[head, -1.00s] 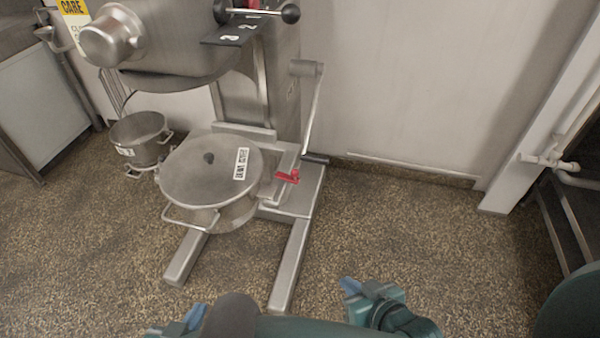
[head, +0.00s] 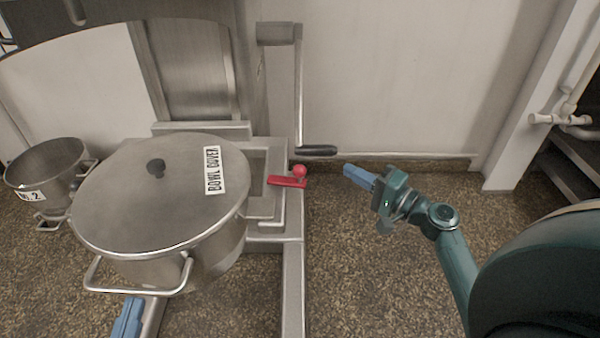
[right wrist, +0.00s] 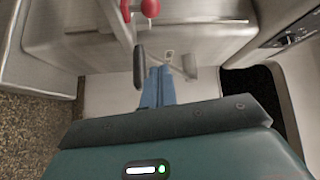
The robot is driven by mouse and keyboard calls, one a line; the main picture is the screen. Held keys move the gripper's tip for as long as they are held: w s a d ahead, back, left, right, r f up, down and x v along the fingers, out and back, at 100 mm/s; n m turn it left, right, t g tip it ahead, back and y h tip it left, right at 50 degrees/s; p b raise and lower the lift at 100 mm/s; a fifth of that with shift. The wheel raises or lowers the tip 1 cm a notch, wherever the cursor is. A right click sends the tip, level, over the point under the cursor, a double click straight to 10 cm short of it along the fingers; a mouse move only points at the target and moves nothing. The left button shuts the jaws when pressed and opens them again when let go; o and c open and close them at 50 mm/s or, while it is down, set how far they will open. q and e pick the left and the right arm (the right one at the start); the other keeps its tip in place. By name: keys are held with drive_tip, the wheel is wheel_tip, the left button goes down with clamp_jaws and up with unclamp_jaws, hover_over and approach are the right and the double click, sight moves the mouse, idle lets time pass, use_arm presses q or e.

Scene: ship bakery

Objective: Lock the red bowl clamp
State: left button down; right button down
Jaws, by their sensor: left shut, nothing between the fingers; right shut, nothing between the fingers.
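The red bowl clamp (head: 288,180) is a small red lever with a round knob, on the mixer's frame just right of the covered bowl. In the right wrist view the red clamp (right wrist: 140,8) shows at the top edge, partly cut off. My right gripper (head: 347,171) is shut and empty, a short gap to the right of the clamp, with blue fingers pointing at it. Its fingers (right wrist: 157,84) also show in the right wrist view. My left gripper (head: 128,318) is shut and empty at the bottom, below the bowl's front handle. The steel bowl (head: 205,262) carries a lid marked BOWL COVER (head: 120,200).
A crank lever with a black handle (head: 317,150) hangs above and right of the clamp. A smaller bowl (head: 48,165) stands at the left. The mixer's leg (head: 293,290) runs forward below the clamp. Speckled floor (head: 370,270) at the right is free.

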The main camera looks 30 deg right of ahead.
drive_tip(key=shift+s+r, duration=0.1)
drive_tip(key=w+a, duration=0.6)
drive_tip(key=a, duration=0.1)
drive_tip(key=shift+w, duration=0.25)
idle(0.5)
